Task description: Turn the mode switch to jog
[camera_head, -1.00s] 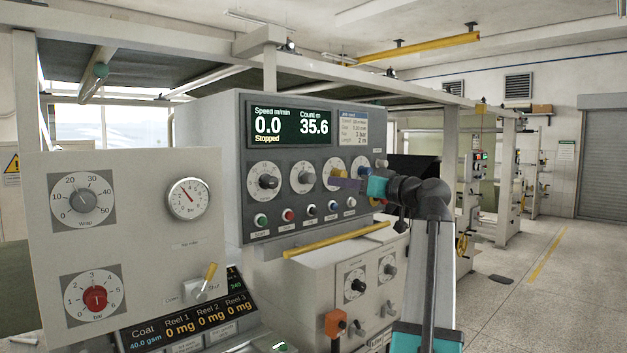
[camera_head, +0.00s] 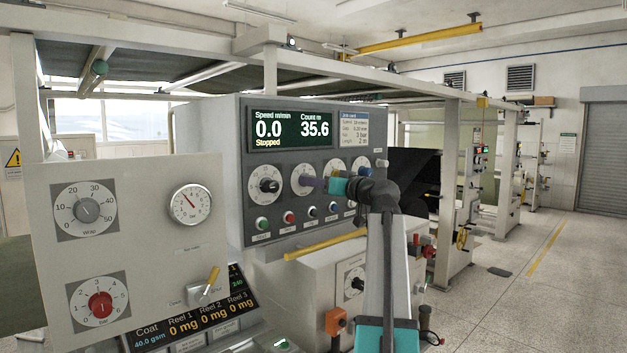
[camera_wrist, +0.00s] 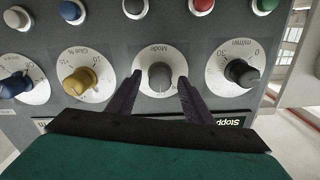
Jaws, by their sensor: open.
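The mode switch is a grey knob (camera_wrist: 158,76) on a white dial labelled Mode in the wrist view, where the panel appears upside down. In the head view its dial (camera_head: 304,176) is second from the left under the display. My gripper (camera_wrist: 159,80) is open, with one dark finger on each side of the knob. In the head view my gripper (camera_head: 314,183) is in front of this dial, with its fingers hiding part of it. I cannot tell whether the fingers touch the knob, nor which position its pointer marks.
A black speed knob (camera_wrist: 241,73) and a yellow glue knob (camera_wrist: 79,81) flank the switch. A row of push buttons, including a red one (camera_head: 289,217), lies below the dials. A yellow bar (camera_head: 325,245) runs beneath the panel. The display (camera_head: 292,130) reads Stopped.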

